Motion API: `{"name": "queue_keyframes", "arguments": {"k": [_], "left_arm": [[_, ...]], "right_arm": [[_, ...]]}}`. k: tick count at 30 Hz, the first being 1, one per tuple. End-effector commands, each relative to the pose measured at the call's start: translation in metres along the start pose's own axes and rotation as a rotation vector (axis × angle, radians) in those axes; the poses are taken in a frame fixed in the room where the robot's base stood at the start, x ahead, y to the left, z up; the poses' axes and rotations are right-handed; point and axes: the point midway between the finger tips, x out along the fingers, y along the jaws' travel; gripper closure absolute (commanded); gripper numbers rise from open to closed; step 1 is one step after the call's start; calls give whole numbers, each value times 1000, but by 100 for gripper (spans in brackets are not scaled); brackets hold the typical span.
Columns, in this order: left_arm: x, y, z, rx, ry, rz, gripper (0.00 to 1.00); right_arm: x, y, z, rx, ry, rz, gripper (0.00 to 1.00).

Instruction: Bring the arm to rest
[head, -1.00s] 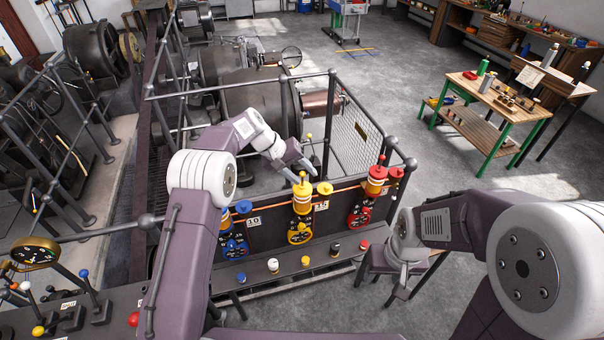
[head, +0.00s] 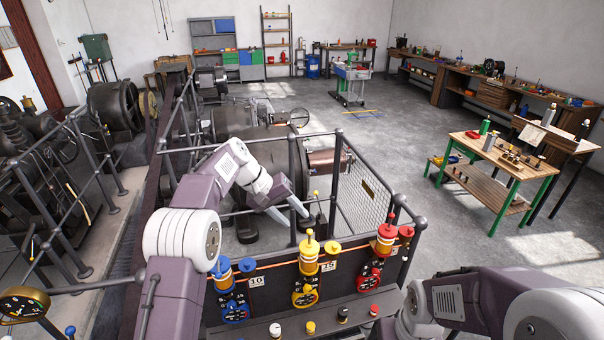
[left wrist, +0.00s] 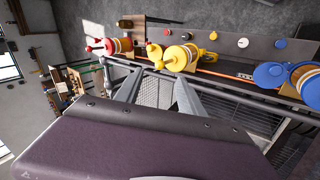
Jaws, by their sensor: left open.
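My left arm comes in from the left in the head view. Its gripper (head: 290,212) is open, with nothing between the fingers. It appears in front of the railing, above and behind the yellow lever unit (head: 308,258); I see no contact. In the left wrist view the two fingers (left wrist: 158,80) stand apart, pointing toward the railing and the yellow unit (left wrist: 180,56). My right arm (head: 470,300) enters at the lower right; its gripper is out of view.
A blue unit (head: 226,272) and a red unit (head: 384,240) flank the yellow one on the dark panel. Several coloured knobs line the ledge below. A railing (head: 270,140) surrounds the dynamo (head: 245,150). A green-legged table (head: 510,165) stands right; open floor lies between.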

Motion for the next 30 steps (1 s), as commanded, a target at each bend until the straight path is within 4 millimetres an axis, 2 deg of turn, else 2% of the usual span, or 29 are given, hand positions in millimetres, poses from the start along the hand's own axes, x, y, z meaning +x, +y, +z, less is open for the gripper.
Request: {"name": "queue_keyframes", "arguments": {"k": [2,5,8,11,14,17,19,21,25,28,29,30], "left_arm": [[9,-5,1,5,5,1,53],[9,-2,4,40,50,10,53],[23,-17,34,40,32,-12,53],[42,-46,68,20,12,-73,53],[65,-84,105,1,-1,-150,53],[93,-135,152,-9,-14,-250,53],[113,-175,190,-5,-27,-327,53],[128,-212,230,10,-44,-401,53],[139,-259,288,56,-77,-502,53],[146,-282,314,94,-94,-545,53],[147,-285,314,107,-83,-551,53],[147,-286,306,124,-56,-554,53]], "right_arm": [[14,0,1,0,0,0,50],[44,1,5,0,0,0,50],[81,2,8,0,0,0,50],[107,2,11,0,-1,0,50],[133,3,14,0,0,0,50],[159,3,16,0,0,0,50],[175,3,18,0,0,0,50],[184,4,19,0,0,0,50],[183,4,19,0,0,0,50],[181,4,19,0,0,0,50],[181,4,19,0,0,0,50],[181,4,19,0,0,0,50]]}}
